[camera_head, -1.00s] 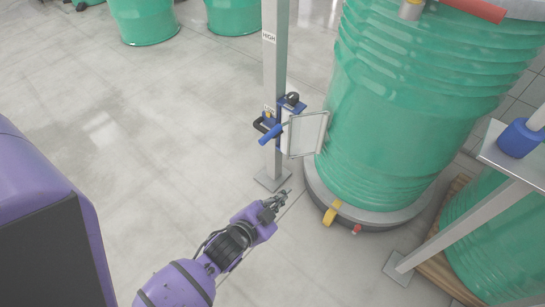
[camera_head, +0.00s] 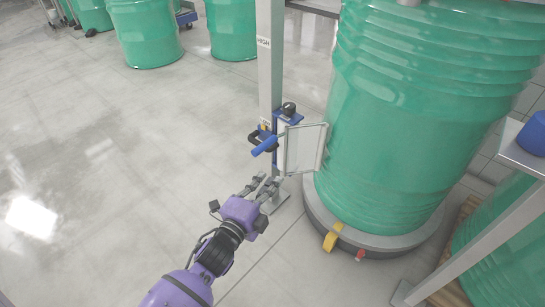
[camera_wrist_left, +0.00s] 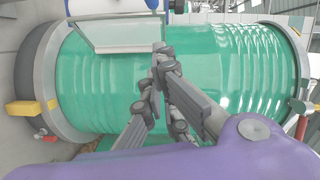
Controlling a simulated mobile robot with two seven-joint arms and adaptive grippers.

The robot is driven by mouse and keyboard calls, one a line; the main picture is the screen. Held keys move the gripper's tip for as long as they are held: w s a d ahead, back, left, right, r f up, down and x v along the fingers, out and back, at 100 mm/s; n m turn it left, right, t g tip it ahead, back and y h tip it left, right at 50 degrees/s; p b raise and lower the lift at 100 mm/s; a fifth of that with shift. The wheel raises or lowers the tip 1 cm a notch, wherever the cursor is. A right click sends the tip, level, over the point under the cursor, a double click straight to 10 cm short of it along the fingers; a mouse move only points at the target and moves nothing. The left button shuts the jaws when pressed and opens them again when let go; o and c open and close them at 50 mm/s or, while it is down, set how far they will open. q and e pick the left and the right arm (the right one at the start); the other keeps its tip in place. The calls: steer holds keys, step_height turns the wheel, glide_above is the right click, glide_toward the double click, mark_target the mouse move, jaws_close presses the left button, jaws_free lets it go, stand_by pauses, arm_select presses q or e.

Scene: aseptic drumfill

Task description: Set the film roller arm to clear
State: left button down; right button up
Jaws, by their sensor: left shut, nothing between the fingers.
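The film roller arm (camera_head: 305,150), a light grey rectangular frame, sticks out to the right from a blue carriage (camera_head: 288,116) on the upright post. Its outer end is close to the big green wrapped drum (camera_head: 410,110). My left gripper (camera_head: 265,182) is just below the carriage, apart from the frame, shut and empty. In the left wrist view, the gripper (camera_wrist_left: 158,52) points past the frame (camera_wrist_left: 127,38), with the drum (camera_wrist_left: 225,75) behind. My right gripper is not in view.
The grey post (camera_head: 270,60) is marked HIGH and stands on a floor plate. The drum sits on a round grey turntable (camera_head: 385,238) with a yellow tab (camera_head: 332,240). A metal stand (camera_head: 470,255) is at the right.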

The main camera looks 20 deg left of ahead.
arm_select(q)
steer(key=w+a+f+b, duration=0.1)
steer(key=w+b, duration=0.3)
steer(key=w, duration=0.7)
steer(key=shift+w+a, duration=0.15)
steer(key=shift+a, duration=0.65)
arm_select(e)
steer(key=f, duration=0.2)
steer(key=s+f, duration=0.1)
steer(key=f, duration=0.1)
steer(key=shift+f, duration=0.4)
arm_select(q)
steer(key=shift+a+f, duration=0.1)
steer(key=shift+a, duration=0.05)
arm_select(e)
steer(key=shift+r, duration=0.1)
